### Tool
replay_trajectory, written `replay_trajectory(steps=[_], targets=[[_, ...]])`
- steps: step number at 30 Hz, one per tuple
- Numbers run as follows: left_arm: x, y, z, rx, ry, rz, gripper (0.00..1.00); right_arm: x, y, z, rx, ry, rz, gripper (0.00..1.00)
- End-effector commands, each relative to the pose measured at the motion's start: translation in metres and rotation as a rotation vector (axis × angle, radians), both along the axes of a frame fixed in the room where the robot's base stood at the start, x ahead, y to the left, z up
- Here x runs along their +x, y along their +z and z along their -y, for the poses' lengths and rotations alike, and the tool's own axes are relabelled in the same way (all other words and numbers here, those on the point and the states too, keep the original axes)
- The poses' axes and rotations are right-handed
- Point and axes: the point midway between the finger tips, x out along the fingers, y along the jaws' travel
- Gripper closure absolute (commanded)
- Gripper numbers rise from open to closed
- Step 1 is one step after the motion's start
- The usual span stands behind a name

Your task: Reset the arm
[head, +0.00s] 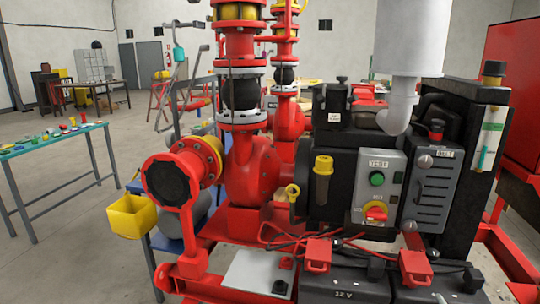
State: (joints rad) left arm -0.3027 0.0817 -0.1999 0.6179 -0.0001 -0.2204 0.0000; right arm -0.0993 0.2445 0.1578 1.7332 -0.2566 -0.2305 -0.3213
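Neither of my arms nor grippers shows in the head view. The red pump (258,170) of the skid fills the middle, with a black round cap (170,182) on its left-facing port. To its right stands a black engine block (330,205). A grey control box (377,190) labelled TEST carries a green button (377,179) and a red knob on a yellow plate (375,212). A grey belt panel (432,190) is beside it.
Black 12 V batteries (345,286) with red clamps (318,254) sit at the front. A yellow bin (132,215) hangs left of the skid. A teal-topped table (50,141) with small parts stands at left. Open floor (70,245) lies between. A red cabinet (515,95) is at right.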

Motion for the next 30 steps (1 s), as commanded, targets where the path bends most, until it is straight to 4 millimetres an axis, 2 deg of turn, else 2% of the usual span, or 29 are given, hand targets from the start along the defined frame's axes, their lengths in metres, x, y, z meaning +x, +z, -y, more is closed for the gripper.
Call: replay_trajectory(steps=[4,8,11,14,15,17,18,20,21,23,26,30], targets=[[0.012,0.001,0.001,-0.002,0.0,0.017,0.62,-0.006,-0.043,-0.006,0.051,0.001,-0.071,0.43],[0.013,0.001,0.001,-0.002,0.0,0.019,0.62,-0.016,-0.087,-0.014,0.103,0.0,-0.147,0.43],[0.009,0.001,0.001,-0.002,0.0,0.014,0.62,-0.03,-0.133,-0.023,0.154,-0.004,-0.225,0.43],[0.005,0.0,0.001,-0.002,0.0,0.008,0.62,-0.054,-0.19,-0.036,0.22,-0.012,-0.327,0.43],[0.004,0.0,0.001,-0.001,0.0,0.006,0.62,-0.067,-0.215,-0.042,0.248,-0.017,-0.376,0.43],[0.003,0.0,0.001,-0.001,0.0,0.005,0.62,-0.091,-0.255,-0.053,0.295,-0.027,-0.452,0.43],[0.003,0.0,0.001,-0.001,0.0,0.005,0.62,-0.108,-0.279,-0.06,0.323,-0.036,-0.502,0.43],[0.003,0.0,0.001,-0.001,0.0,0.005,0.62,-0.136,-0.314,-0.072,0.365,-0.05,-0.576,0.43],[0.003,0.0,0.001,-0.001,0.0,0.005,0.62,-0.157,-0.336,-0.079,0.391,-0.06,-0.626,0.43],[0.003,0.0,0.001,-0.002,0.0,0.005,0.62,-0.189,-0.367,-0.09,0.428,-0.079,-0.701,0.43],[0.003,0.0,0.002,-0.002,0.001,0.004,0.62,-0.249,-0.413,-0.109,0.484,-0.113,-0.825,0.43],[0.003,0.0,0.002,-0.003,0.001,0.003,0.62,-0.339,-0.463,-0.132,0.547,-0.171,-0.996,0.43]])
